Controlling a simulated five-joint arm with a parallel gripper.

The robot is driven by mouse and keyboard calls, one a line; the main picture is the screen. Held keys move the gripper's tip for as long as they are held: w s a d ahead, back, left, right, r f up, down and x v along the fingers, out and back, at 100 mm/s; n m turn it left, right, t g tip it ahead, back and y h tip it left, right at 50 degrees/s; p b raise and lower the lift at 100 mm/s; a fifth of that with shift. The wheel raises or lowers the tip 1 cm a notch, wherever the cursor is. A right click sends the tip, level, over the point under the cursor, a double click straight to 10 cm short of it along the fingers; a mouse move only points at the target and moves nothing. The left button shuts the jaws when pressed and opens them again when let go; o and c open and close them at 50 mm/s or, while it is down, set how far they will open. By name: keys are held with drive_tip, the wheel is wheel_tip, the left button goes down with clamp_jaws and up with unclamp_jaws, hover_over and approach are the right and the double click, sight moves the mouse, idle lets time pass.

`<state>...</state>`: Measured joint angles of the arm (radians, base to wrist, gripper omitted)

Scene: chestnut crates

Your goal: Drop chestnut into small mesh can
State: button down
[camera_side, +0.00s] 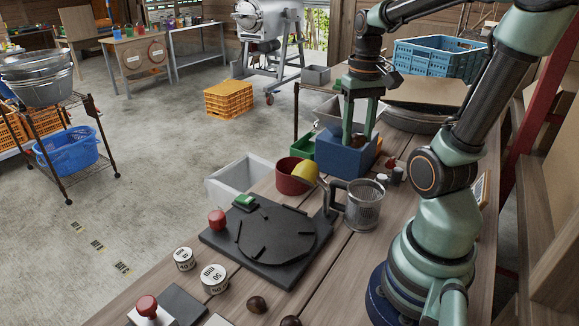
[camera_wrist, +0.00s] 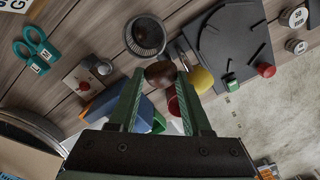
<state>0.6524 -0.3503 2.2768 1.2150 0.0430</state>
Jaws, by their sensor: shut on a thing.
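My gripper (camera_side: 358,136) hangs fingers-down over the blue box (camera_side: 340,158) at the back of the bench. In the wrist view, my gripper (camera_wrist: 162,76) is shut on a brown chestnut (camera_wrist: 159,72) at its fingertips. The chestnut's lower part is partly hidden in the side view. The small mesh can (camera_side: 363,208), a grey mesh cup with a handle, stands upright on the bench, nearer the side camera than my gripper. In the wrist view the can (camera_wrist: 147,36) shows its round opening, above and apart from the held chestnut.
A red cup (camera_side: 292,178) with a yellow thing (camera_side: 306,171) at its rim stands left of the can. A dark round plate device (camera_side: 268,238) lies in front. Two loose chestnuts, one clear (camera_side: 256,304), lie at the near edge.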

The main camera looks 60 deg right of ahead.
drive_tip(key=s+d+f, duration=0.3)
drive_tip(key=f, duration=0.3)
drive_tip(key=shift+s+d+f, duration=0.15)
drive_tip(key=shift+d+f, duration=0.05)
drive_tip(key=shift+d, duration=0.05)
idle(0.3)
drive_tip(key=shift+c, duration=1.3)
unclamp_jaws()
wheel_tip(320, 180, up, 12)
